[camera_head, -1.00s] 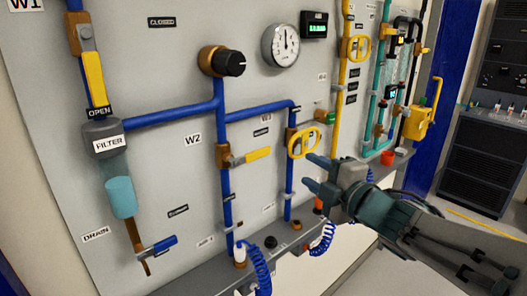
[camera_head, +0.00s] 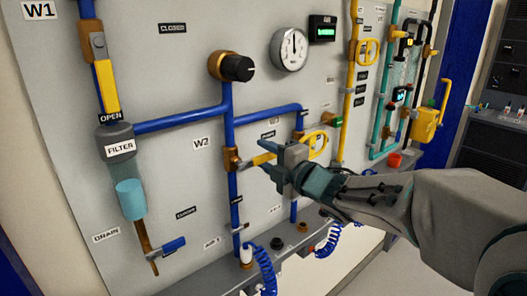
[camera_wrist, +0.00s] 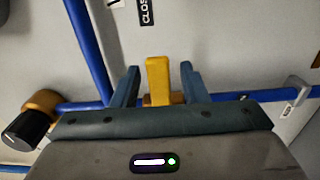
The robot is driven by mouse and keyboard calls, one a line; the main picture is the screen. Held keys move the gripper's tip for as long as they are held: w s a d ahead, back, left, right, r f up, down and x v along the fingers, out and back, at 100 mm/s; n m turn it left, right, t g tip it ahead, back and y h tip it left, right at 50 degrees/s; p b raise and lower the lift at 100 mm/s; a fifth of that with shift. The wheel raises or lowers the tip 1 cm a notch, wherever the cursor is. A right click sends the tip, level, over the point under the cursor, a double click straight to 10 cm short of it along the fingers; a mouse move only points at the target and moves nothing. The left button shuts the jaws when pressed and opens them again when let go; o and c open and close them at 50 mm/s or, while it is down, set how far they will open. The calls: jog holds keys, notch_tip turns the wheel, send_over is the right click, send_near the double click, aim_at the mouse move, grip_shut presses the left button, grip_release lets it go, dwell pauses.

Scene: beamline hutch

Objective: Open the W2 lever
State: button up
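The W2 lever (camera_head: 262,158) is a yellow handle on a brass valve (camera_head: 231,160) in the vertical blue pipe, right of the W2 label (camera_head: 201,144). The handle points right, across the pipe, tilted slightly upward in the head view. My gripper (camera_head: 267,157) is at the handle with its fingers apart. In the wrist view the yellow handle (camera_wrist: 158,80) stands between my two open fingers (camera_wrist: 158,88), with a visible gap on each side. Part of the handle's outer end is hidden by my gripper in the head view.
A yellow round handle (camera_head: 316,145) on another blue pipe is just right of my gripper. A black knob (camera_head: 237,68) and a gauge (camera_head: 289,49) are above. A blue drain lever (camera_head: 174,245) and a coiled blue hose (camera_head: 264,268) are below.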

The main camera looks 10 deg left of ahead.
jog(key=shift+x, duration=0.85)
grip_shut()
